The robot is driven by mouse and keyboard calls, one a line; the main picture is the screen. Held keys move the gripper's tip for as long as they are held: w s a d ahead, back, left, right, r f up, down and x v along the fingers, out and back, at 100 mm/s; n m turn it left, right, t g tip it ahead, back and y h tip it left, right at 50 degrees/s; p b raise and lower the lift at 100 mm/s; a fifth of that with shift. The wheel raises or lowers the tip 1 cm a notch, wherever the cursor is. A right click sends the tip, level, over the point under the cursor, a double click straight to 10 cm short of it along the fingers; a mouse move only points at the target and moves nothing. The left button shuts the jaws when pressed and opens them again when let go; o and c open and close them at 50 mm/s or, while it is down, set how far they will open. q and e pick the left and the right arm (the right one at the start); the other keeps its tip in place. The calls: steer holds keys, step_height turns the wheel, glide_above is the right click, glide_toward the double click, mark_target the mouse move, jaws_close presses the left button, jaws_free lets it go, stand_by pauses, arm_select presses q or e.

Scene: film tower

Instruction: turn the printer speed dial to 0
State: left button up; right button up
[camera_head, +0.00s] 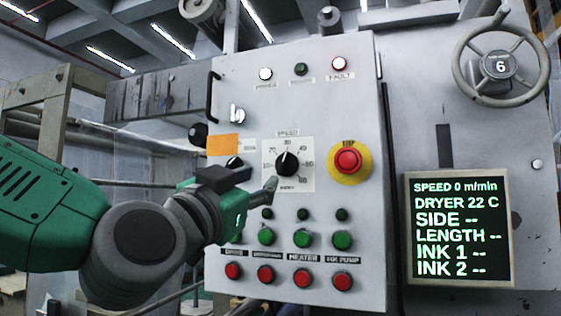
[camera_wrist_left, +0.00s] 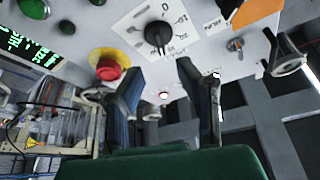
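The speed dial (camera_head: 287,163) is a round black knob on a white scale plate (camera_head: 306,181) on the grey control panel. In the head view its white mark points up, near the 30. The dial also shows in the wrist view (camera_wrist_left: 158,36), turned about, beyond my fingertips. My left gripper (camera_head: 256,182) is just to the lower left of the dial in the head view. In the wrist view my left gripper (camera_wrist_left: 157,82) has its two fingers apart with nothing between them. The fingers look clear of the dial. My right gripper is not in view.
A red emergency button (camera_head: 348,160) on a yellow ring sits right of the dial. Green buttons (camera_head: 303,239) and red buttons (camera_head: 303,279) line the panel below. An orange label (camera_head: 222,145) is to the left. The display (camera_head: 457,230) reads SPEED 0 m/min.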

mark_target(282, 165)
arm_select(q)
steer(key=p+x, duration=0.2)
steer(key=x, duration=0.6)
steer(key=shift+d+p, duration=0.15)
steer(key=shift+p, duration=0.2)
steer(key=shift+w+d+r, duration=0.15)
steer(key=shift+w+r, duration=0.05)
steer(key=shift+w, duration=0.3)
jaws_close()
